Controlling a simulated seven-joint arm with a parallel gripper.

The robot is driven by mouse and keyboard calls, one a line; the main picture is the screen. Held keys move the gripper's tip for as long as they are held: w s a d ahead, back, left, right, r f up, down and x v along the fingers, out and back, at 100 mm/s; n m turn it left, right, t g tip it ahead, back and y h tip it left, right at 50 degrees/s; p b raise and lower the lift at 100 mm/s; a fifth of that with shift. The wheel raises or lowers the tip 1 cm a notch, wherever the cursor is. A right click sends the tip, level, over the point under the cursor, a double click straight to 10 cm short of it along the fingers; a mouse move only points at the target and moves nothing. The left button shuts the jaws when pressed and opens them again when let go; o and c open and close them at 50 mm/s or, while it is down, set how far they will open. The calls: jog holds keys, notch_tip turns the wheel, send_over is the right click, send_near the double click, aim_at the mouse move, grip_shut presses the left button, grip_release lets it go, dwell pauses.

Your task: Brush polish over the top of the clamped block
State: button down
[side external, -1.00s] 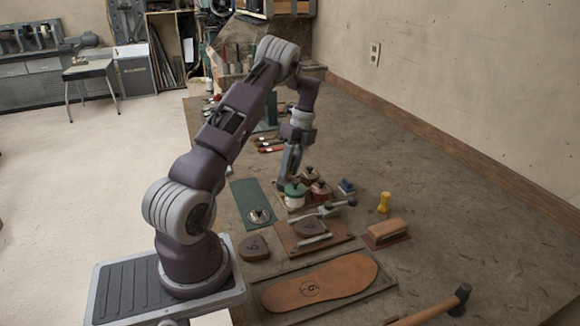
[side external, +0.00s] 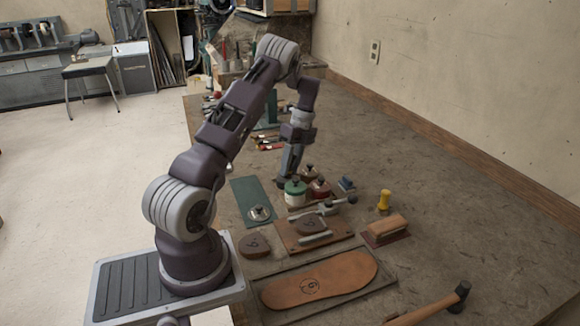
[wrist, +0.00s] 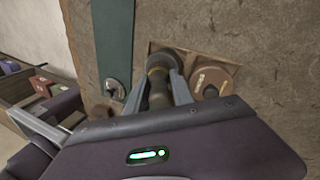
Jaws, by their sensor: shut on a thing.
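The clamped block (side external: 309,225) is brown and sits on a wooden board (side external: 288,240) under a metal clamp (side external: 333,206) in the side view. My gripper (side external: 284,176) is beyond it, low beside the polish pots. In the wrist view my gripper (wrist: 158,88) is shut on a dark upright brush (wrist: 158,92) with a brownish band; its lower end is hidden. A green pot (side external: 295,196), a red pot (side external: 319,190) and a brown-lidded pot (side external: 308,171) stand close to the gripper. A round brown lid (wrist: 212,80) shows beside the held brush in the wrist view.
A green mat (side external: 247,194) with a shiny metal disc (side external: 259,214) lies left of the pots.

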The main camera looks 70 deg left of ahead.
jog(key=shift+r, duration=3.5)
jog(key=w+d+f+n+t+h, duration=0.1)
jog(key=w+d+n, duration=0.2)
jog(key=d, duration=0.5)
jog(key=w+d+n+h, duration=0.1)
jog(key=w+d+n, duration=0.15)
jog(key=d, duration=0.45)
jog(key=s+d+n+t, duration=0.15)
jog(key=d+n, duration=0.65)
jog(key=d, duration=0.9)
jog(key=s+a+r, duration=0.5)
jog(key=s+a, duration=0.4)
jog(key=a, duration=0.3)
jog(key=shift+m+t, duration=0.25)
jog(key=shift+m, duration=0.2)
jog(key=f, duration=0.4)
jog(key=shift+s+a+f, duration=0.2)
jog(key=shift+s+a, duration=0.1)
